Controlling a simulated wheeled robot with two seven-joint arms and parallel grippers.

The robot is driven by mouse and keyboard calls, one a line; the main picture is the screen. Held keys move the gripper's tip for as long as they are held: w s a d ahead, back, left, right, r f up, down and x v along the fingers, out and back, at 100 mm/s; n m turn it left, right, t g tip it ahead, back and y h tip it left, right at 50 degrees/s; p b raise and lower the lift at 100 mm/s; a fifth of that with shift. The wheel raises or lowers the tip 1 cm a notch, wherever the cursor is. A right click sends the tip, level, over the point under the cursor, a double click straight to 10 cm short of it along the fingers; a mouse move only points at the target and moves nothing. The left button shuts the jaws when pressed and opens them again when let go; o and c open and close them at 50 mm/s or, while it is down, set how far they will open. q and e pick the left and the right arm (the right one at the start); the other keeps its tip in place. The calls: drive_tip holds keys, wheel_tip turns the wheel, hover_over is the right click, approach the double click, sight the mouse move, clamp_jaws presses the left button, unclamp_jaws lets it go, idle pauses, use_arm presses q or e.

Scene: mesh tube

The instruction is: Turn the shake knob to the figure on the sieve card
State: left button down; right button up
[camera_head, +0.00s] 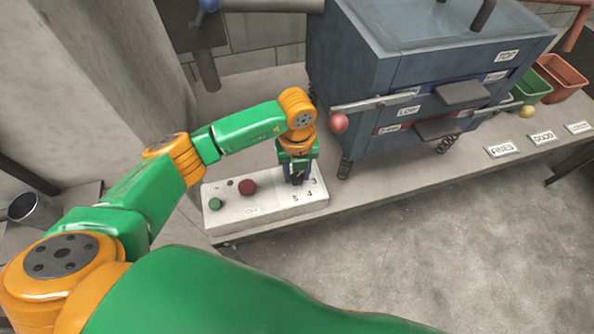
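A pale control box (228,221) stands at the left of the bench, with a green button (215,204), a red button (248,187) and printed figures at its right end. I can read 3, 4 and 5 there; other figures are covered. My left gripper (297,179) points down over that end, among the figures, where the shake knob is. It hides the knob almost wholly, so its setting does not show. Whether the fingers grip it or only stand around it cannot be told. No sieve card can be made out for certain. My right gripper is not in view.
Green (530,88) and orange-red (563,77) bins stand at the right.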

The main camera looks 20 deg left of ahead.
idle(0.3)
use_arm(q)
drive_tip(key=m+b, duration=0.1)
drive_tip(key=m, duration=0.1)
drive_tip(key=m+b, duration=0.2)
drive_tip(key=shift+f+m+b, duration=0.2)
drive_tip(key=shift+m+b, duration=0.1)
drive_tip(key=shift+m, duration=0.1)
drive_tip(key=m+b, duration=0.4)
drive_tip(key=m, duration=0.1)
drive_tip(key=shift+m, duration=0.3)
drive_tip(key=m+b, duration=0.4)
drive_tip(key=m, duration=0.1)
drive_tip(key=shift+r+m+b, duration=0.15)
drive_tip(key=shift+m+b, duration=0.85)
drive_tip(key=shift+m, duration=1.1)
drive_tip(key=shift+c, duration=2.3)
unclamp_jaws()
drive_tip(key=shift+d, duration=0.1)
